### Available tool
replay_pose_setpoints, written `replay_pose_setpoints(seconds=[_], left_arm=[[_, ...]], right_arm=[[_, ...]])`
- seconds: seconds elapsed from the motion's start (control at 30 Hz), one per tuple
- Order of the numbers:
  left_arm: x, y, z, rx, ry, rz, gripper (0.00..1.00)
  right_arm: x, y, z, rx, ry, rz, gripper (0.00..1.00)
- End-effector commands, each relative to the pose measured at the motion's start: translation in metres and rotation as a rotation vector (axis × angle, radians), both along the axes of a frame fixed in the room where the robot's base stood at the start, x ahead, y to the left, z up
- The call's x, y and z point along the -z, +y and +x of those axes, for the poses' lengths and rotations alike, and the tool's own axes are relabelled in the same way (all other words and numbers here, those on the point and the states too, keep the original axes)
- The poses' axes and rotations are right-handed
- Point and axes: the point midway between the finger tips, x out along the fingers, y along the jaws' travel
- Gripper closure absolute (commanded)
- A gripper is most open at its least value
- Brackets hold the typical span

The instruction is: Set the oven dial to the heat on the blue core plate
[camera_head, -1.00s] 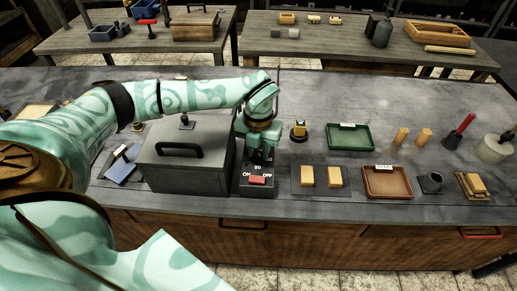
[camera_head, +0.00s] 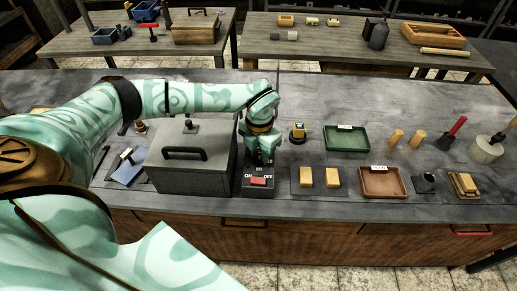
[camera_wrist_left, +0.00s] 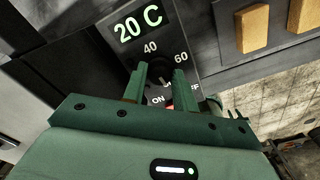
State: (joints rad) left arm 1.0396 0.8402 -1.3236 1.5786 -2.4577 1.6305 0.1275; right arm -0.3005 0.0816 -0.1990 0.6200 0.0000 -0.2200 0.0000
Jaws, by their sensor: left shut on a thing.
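The oven (camera_head: 190,165) is a dark grey box with a black handle, left of the middle of the bench in the head view. Its control panel (camera_head: 258,190) stands at its right side, with a red ON/OFF switch (camera_head: 258,181). My left gripper (camera_head: 260,160) is over this panel, fingers down, shut on the dial, which the fingers mostly hide. In the left wrist view the fingertips (camera_wrist_left: 162,70) close around the dial, near the marks 40 and 60; the display (camera_wrist_left: 139,23) reads 20 C. The blue core plate (camera_head: 129,171) lies left of the oven; its marking is too small to read.
Right of the panel are a small yellow-topped item (camera_head: 298,132), yellow blocks (camera_head: 305,178) on a dark mat, a green tray (camera_head: 346,139) and a brown tray (camera_head: 382,184). The bench behind the trays is clear.

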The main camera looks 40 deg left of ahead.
Motion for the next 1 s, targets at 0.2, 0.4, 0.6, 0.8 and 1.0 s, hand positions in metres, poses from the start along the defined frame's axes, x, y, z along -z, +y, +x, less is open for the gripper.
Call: replay_pose_setpoints(seconds=[0.2,0.4,0.6,0.8,1.0], left_arm=[[-0.0022,0.0001,0.0009,0.093,-0.003,0.001,0.95],[-0.0011,0.0002,0.0007,0.130,-0.002,0.001,0.95],[-0.0005,0.0003,0.0007,0.138,-0.002,0.001,0.95],[-0.0004,0.0002,0.0007,0.137,-0.002,0.001,0.69],[-0.0003,0.0002,0.0005,0.136,-0.002,0.001,0.50]], right_arm=[[-0.0084,0.0022,0.0022,0.001,-0.005,0.003,0.64],[-0.0103,0.0029,0.0027,0.001,-0.006,0.003,0.64],[-0.0103,0.0030,0.0027,0.001,-0.006,0.004,0.64],[-0.0102,0.0029,0.0027,0.000,-0.006,0.004,0.64],[-0.0102,0.0028,0.0029,0.000,-0.006,0.003,0.64]])
